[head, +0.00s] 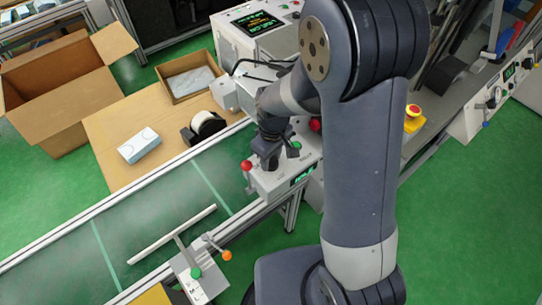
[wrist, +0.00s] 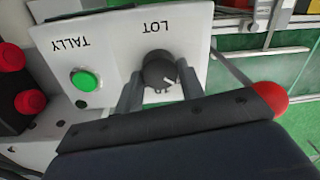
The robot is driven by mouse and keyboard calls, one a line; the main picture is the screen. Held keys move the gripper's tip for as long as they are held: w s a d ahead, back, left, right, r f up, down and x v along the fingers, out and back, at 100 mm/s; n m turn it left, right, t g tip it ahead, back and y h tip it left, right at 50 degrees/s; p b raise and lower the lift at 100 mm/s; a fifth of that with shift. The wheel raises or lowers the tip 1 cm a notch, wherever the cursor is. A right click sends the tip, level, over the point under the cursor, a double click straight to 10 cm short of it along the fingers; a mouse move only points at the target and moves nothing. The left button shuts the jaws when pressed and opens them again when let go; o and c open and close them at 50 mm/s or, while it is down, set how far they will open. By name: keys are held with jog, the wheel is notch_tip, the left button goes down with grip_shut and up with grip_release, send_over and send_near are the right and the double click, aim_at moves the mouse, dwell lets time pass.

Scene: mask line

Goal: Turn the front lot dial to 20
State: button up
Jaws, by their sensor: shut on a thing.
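The lot dial (wrist: 158,68) is a dark round knob on a light grey panel (wrist: 110,35), below the upside-down word LOT in the wrist view. Its pale pointer mark points to the lower right of that picture. Small print by its lower edge is partly covered and too small to read. My gripper (wrist: 160,82) has a finger on each side of the dial and is shut on it. In the head view my gripper (head: 268,158) points down onto the control box (head: 268,184), and the dial is hidden beneath it.
A green button (wrist: 85,80) sits beside the dial under the word TALLY. A red knob (wrist: 270,98) stands on the other side. The box is beside the conveyor (head: 150,215). A tape dispenser (head: 204,127) and a small carton (head: 139,146) lie on the packing table beyond.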

dwell(0.3)
jog(key=m+b, duration=0.1)
jog(key=m, duration=0.3)
jog(key=shift+f+m, duration=0.1)
jog(key=shift+m, duration=0.3)
jog(key=m+b, duration=0.1)
jog(key=m, duration=0.4)
jog(key=shift+d+m, duration=0.1)
jog(key=shift+m, duration=0.2)
jog(key=m+b, duration=0.1)
jog(key=m, duration=0.3)
jog(key=shift+t, duration=0.4)
jog(key=m, duration=0.5)
jog(key=shift+s+d+b, duration=0.1)
jog(key=shift+b, duration=0.2)
jog(key=shift+m, duration=0.4)
jog(key=o, duration=1)
